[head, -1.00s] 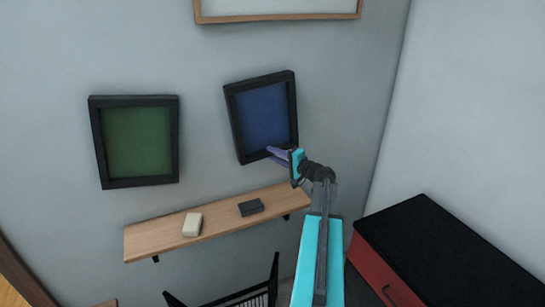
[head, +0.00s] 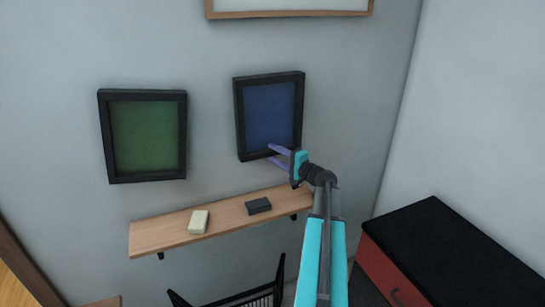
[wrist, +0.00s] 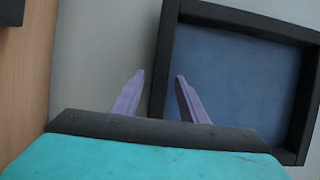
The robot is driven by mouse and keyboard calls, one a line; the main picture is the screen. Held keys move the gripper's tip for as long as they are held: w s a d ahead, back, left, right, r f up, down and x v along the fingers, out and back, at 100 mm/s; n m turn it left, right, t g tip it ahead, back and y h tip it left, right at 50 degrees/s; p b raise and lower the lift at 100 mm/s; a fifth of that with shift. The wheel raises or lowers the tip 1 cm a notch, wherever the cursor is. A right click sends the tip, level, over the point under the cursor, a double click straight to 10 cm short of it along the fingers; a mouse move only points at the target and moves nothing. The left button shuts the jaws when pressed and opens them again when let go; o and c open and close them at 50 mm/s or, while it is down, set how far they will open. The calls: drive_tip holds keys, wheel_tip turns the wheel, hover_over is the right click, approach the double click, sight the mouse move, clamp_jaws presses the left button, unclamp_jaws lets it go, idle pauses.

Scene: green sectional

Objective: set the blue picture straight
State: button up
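The blue picture (head: 268,110), in a black frame, hangs on the wall right of centre in the head view. Its right side looks slightly higher than its left. It fills the right of the wrist view (wrist: 235,80). My gripper (head: 269,153) is at the lower edge of its frame, right of the middle. In the wrist view, the purple fingers of my gripper (wrist: 160,76) are apart. The frame's lower bar runs between them, one finger on the wall side below it, the other over the blue panel. I cannot tell whether either finger touches the bar.
A green picture (head: 145,137) hangs to the left. A wooden shelf (head: 225,212) below holds a cream block (head: 198,221) and a dark block (head: 258,206). A wood-edged frame (head: 290,14) hangs above. A black-topped red cabinet (head: 455,250) stands at the right.

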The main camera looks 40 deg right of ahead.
drive_tip(key=shift+s, duration=0.1)
drive_tip(key=shift+s, duration=0.55)
drive_tip(key=s+b, duration=0.4)
drive_tip(key=s, duration=0.8)
drive_tip(key=shift+s, duration=0.25)
